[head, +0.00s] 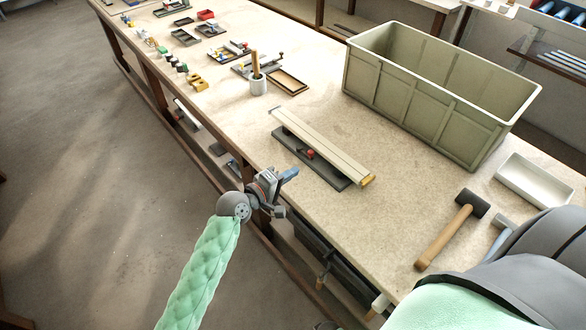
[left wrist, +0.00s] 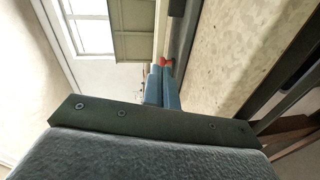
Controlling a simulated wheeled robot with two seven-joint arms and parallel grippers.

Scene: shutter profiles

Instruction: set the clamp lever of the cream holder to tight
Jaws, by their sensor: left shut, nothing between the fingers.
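The cream holder (head: 325,146) is a long cream bar along a dark base plate (head: 330,172), lying near the table's front edge. A small red clamp lever (head: 309,153) sits at the front side of the bar, about mid-length. The lever's exact setting is too small to tell. My left gripper (head: 292,173) is shut and empty, just off the front edge, short of the base plate and apart from the lever. In the left wrist view its blue fingers (left wrist: 162,88) point toward the red lever (left wrist: 167,61), which shows just beyond the tips. My right gripper is not in view.
A large green-grey crate (head: 405,105) stands behind the holder. A mallet (head: 450,230) and a white tray (head: 535,184) lie to the right. A cup (head: 258,86) with a wooden handle and a small brown tray (head: 288,82) stand behind left. The table (head: 400,195) is bare right of the holder.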

